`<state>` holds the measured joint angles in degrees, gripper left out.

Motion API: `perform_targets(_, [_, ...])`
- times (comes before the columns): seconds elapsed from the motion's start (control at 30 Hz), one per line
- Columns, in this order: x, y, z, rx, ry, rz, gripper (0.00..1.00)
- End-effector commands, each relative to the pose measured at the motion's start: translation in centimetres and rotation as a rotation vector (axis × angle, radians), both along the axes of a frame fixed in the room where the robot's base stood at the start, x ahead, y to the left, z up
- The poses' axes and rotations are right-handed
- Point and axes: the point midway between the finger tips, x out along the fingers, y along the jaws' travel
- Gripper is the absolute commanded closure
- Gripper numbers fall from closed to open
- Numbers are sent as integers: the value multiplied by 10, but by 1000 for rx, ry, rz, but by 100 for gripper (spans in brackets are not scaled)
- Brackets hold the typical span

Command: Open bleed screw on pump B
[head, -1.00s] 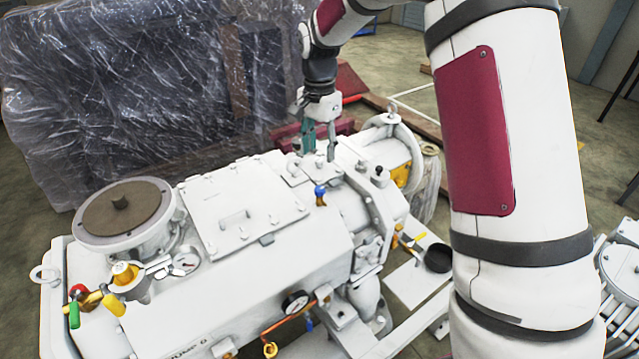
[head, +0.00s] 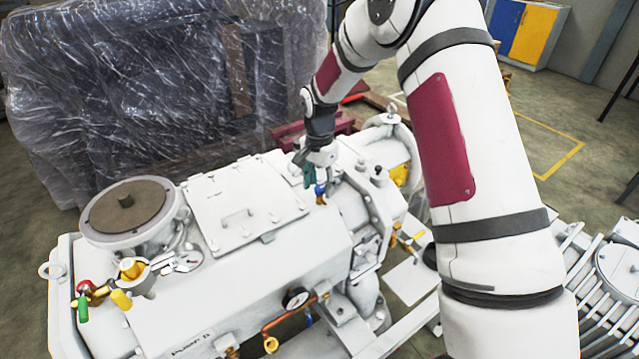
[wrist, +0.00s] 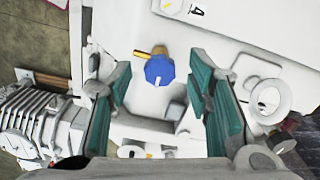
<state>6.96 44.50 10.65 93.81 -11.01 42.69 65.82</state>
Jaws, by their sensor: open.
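The white pump (head: 270,290) fills the middle of the head view; its front label starts with "PUMP", but the last character is hard to read. A small blue knob on a brass fitting, apparently the bleed screw (head: 320,190), sits on top of the pump near its middle. In the wrist view the blue knob (wrist: 159,70) shows between the two teal fingers, with a brass stub pointing left. My gripper (wrist: 161,82) is open and empty, one finger on each side of the knob with gaps. In the head view my gripper (head: 313,180) is close to the knob.
A gauge (head: 296,298) with copper piping sits on the pump's front side. Valves with red, green and yellow handles (head: 100,294) stand at the left end. A plastic-wrapped crate (head: 150,90) stands behind. A finned motor (head: 610,265) is at the right.

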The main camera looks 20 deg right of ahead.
Motion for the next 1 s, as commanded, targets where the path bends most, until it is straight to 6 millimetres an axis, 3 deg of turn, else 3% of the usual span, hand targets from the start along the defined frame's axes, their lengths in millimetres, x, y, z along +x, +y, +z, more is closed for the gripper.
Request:
perform_targets(0.07, [0, 0, 0, 0, 0, 0, 56])
perform_targets(0.27, [0, 0, 0, 0, 0, 0, 100])
perform_targets(0.67, [0, 0, 0, 0, 0, 49, 100])
perform_targets(1.0, [1, 0, 0, 0, 0, 288, 100])
